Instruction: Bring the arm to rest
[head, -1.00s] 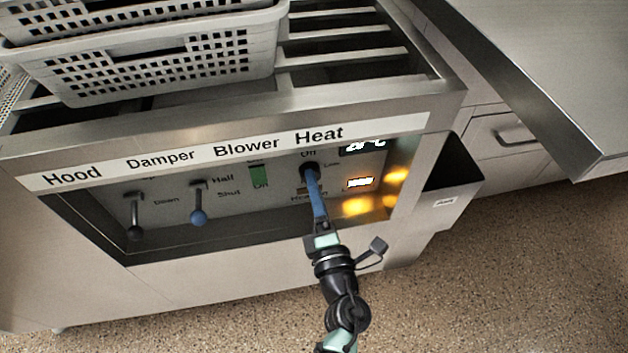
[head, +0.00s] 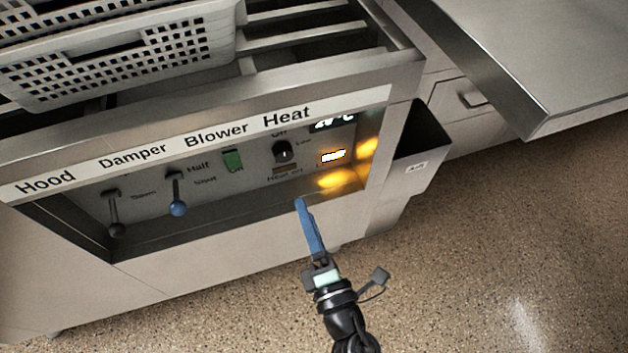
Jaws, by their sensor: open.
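My gripper (head: 300,203) is in the lower middle of the head view, its blue fingers pointing up toward the control panel. It is open; I see nothing held, though the gap between the fingers is hard to make out from this angle. The fingertips are apart from the black Heat knob (head: 283,152), which shows in full above them. The arm behind the gripper runs down to the bottom edge of the view.
The recessed panel also has a Hood lever (head: 115,212), a blue-tipped Damper lever (head: 177,195) and a green Blower switch (head: 232,160). Orange lights glow right of the knob. White perforated baskets (head: 110,75) sit above. A dark-mouthed bin (head: 415,165) hangs at right. Speckled floor (head: 480,260) is open.

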